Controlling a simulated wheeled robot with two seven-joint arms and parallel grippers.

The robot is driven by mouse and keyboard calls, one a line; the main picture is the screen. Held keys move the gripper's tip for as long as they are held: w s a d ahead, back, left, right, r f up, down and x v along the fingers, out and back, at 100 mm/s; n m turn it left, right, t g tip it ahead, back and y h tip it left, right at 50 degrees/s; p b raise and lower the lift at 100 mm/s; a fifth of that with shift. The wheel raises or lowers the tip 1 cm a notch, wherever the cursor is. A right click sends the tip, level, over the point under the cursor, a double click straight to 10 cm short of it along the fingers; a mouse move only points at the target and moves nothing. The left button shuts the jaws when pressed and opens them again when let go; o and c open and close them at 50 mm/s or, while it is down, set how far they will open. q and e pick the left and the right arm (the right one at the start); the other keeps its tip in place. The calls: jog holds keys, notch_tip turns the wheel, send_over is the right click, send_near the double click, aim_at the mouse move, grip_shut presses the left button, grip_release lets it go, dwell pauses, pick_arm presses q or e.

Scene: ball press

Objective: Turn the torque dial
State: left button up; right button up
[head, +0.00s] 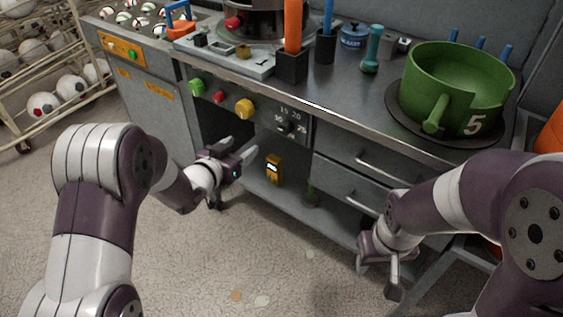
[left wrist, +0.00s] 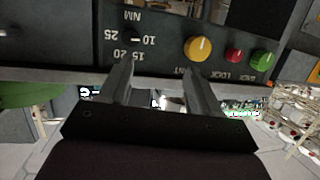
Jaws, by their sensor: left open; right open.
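The torque dial (head: 286,127) is a small dark knob ringed by numbers on the grey front panel of the bench. In the left wrist view the dial (left wrist: 131,38) appears upside down, with its numbers and "NM" around it. My left gripper (head: 242,148) is open and empty, in front of the panel, below and left of the dial. In the left wrist view its open fingers (left wrist: 158,72) point at the panel, apart from the dial, which lies beyond the left fingertip. My right gripper (head: 378,276) is open and empty, low at the right, before the drawers.
A yellow knob (head: 244,109), red button (head: 219,97) and green button (head: 196,87) sit left of the dial. Drawers with a handle (head: 382,168) are at its right. A green pot (head: 455,85) stands on the bench. A ball rack (head: 45,75) is at far left.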

aim_at(283, 130)
pick_arm(q)
jog(key=w+d+h+b, duration=0.1)
jog(key=w+d, duration=0.2)
jog(key=w+d+f+m+h+b, duration=0.1)
jog(key=w+d, duration=0.2)
jog(key=d, duration=0.1)
jog(key=w+d+f+t+h+b, duration=0.1)
jog(key=w+d+h, duration=0.1)
jog(key=w+d, duration=0.1)
jog(key=shift+w+d+m+b, duration=0.35)
jog(key=shift+m, duration=0.05)
pick_arm(e)
notch_tip(283, 130, down, 6)
jog(key=shift+s+f, duration=0.2)
jog(key=shift+s, duration=0.05)
jog(key=shift+d, duration=0.1)
pick_arm(q)
jog(key=c, duration=1)
